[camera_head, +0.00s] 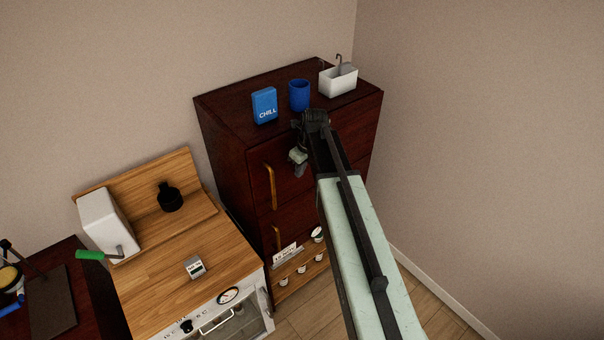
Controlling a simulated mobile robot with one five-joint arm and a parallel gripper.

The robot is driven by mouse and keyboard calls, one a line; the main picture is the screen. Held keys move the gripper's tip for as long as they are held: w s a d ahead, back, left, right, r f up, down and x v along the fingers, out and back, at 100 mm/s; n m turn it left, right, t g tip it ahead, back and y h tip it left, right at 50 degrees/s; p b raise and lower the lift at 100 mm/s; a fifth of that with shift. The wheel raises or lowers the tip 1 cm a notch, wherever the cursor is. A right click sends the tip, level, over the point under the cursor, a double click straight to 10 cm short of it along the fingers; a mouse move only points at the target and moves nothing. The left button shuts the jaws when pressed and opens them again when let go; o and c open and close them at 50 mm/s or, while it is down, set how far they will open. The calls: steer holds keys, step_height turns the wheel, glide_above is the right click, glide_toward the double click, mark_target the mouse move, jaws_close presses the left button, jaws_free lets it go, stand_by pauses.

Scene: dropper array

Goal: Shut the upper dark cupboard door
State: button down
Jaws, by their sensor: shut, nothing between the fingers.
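The dark cupboard (222,125) stands in the corner in the head view. Its upper door (287,183) has a long brass handle (270,187) near its left edge. The door looks about flush with the front, with no clear gap visible, but my arm covers much of its right part. My gripper (299,165) points down in front of the upper part of this door, to the right of the handle. It is shut and empty. I cannot tell whether it touches the door.
A blue CHILL box (264,106), a blue cup (299,95) and a white bin (338,81) stand on the cupboard top. A lower handle (277,238) and a rack of small cups (301,268) are below. A wooden-topped stove unit (160,281) stands left; a wall is right.

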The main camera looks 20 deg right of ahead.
steer(key=a+p+v, duration=0.1)
steer(key=p+v, duration=0.8)
steer(key=v, duration=0.1)
steer(key=shift+p, duration=0.4)
steer(key=shift+s+d, duration=0.1)
steer(key=shift+d, duration=0.05)
steer(key=s+a+f+n+b, duration=0.2)
steer(key=s+f+n+b, duration=0.3)
steer(key=f+n+b, duration=0.3)
steer(key=s+a+f+n+g+h+b, duration=0.1)
steer(key=s+f+n+b, duration=0.5)
steer(key=f+n+b, duration=0.3)
steer(key=s+a+f+n+g+b, duration=0.1)
steer(key=s+a+f+n+b, duration=0.1)
steer(key=s+f+n+b, duration=0.3)
step_height(320, 180, down, 4)
steer(key=n+b, duration=0.3)
steer(key=n, duration=0.4)
steer(key=shift+s+a+n, duration=0.2)
steer(key=shift+a+n, duration=0.1)
steer(key=shift+a, duration=0.05)
